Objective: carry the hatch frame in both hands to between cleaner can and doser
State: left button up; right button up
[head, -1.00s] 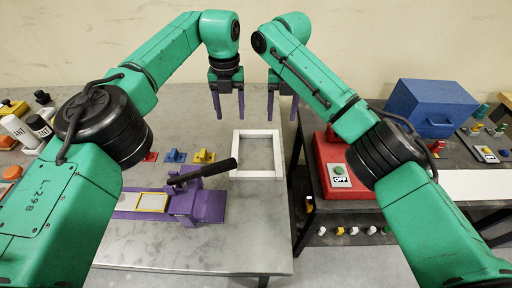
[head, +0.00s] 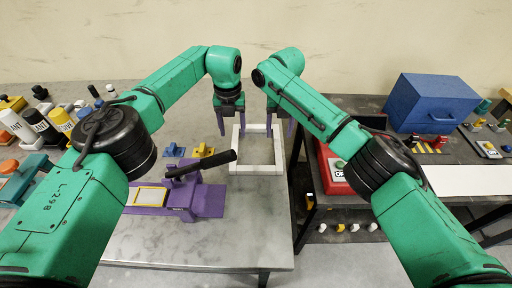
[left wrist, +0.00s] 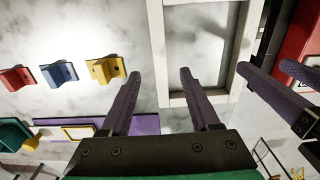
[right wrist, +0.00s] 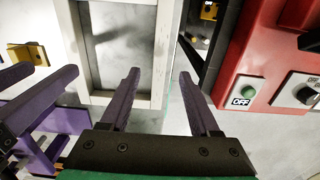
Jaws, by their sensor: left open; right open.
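The white rectangular hatch frame (head: 257,170) lies on the grey table, right of the purple lever device. My left gripper (head: 231,131) is open above its left bar. In the left wrist view, that bar (left wrist: 157,45) runs between the fingertips. My right gripper (head: 280,131) is open above its right bar. In the right wrist view, that bar (right wrist: 163,48) runs between the fingertips. Both grippers are empty; their exact height over the bars is unclear. Bottles (head: 40,124) stand at far left, labels partly cut; I cannot tell which is the cleaner can, nor which item is the doser.
The purple lever device (head: 208,203) stands left of the frame, with small blue and yellow blocks (head: 203,151) behind it. A red box with an OFF sign (head: 331,178) and a blue case (head: 432,103) stand on the dark bench at right.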

aim_at(234, 145)
pick_arm(q)
notch_tip(234, 145, down, 6)
jog(key=shift+f, duration=0.1)
pick_arm(e)
notch_tip(234, 145, down, 6)
jog(key=shift+f, duration=0.1)
pick_arm(q)
grip_shut()
pick_arm(e)
grip_shut()
